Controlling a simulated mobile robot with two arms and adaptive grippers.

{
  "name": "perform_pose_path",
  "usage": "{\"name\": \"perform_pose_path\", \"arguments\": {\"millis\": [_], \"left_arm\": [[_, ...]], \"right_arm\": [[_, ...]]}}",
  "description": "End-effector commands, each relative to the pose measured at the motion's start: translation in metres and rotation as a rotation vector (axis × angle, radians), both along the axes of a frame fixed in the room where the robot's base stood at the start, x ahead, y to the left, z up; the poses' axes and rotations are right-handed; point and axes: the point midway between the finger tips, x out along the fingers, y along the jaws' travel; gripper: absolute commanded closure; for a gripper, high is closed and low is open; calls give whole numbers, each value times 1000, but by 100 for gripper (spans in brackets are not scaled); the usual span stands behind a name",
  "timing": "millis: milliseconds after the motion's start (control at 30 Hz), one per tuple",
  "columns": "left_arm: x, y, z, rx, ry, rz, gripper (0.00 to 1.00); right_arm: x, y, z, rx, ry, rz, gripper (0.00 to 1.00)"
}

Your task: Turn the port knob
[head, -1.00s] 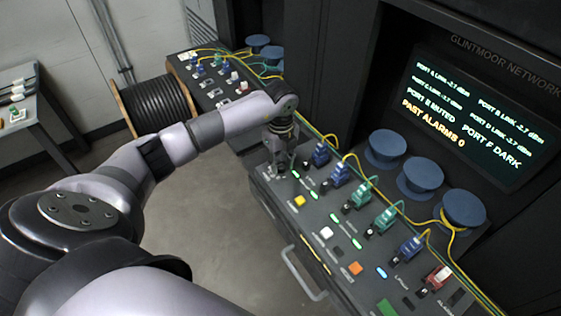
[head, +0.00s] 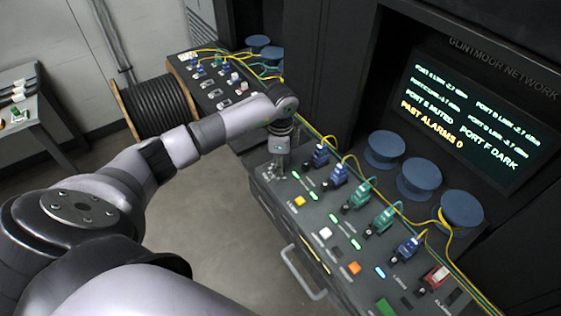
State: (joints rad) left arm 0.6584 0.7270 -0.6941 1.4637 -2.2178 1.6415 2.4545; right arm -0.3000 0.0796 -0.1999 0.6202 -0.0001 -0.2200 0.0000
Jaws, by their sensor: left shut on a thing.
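My left gripper (head: 279,168) points down at the left end of the sloping port panel (head: 318,262). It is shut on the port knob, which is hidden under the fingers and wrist. On the panel, blue plugs (head: 338,175) and green plugs (head: 361,194) stand in a row with yellow fibres running from them, beside lit green strips. A wall screen (head: 470,115) reads PORT E MUTED, PORT F DARK and PAST ALARMS 0. My right gripper is out of view.
Yellow (head: 300,201), white (head: 325,233) and orange (head: 354,268) buttons sit on the panel's near side. Blue round spools (head: 419,180) stand behind the plugs. A second panel (head: 212,88) and a cable drum (head: 158,108) are farther back. A handle (head: 303,277) juts out in front.

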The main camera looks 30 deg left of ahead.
Motion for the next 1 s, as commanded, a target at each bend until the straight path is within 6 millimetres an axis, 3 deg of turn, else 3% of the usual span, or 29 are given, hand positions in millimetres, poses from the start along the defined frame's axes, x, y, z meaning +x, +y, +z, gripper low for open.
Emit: {"name": "perform_pose_path", "arguments": {"millis": [667,700,1000], "left_arm": [[2,1,2,2,-6,59,100],[2,1,2,2,-6,59,69],[1,0,1,1,-3,58,51]], "right_arm": [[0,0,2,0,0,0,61],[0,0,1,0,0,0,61],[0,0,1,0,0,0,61]]}}
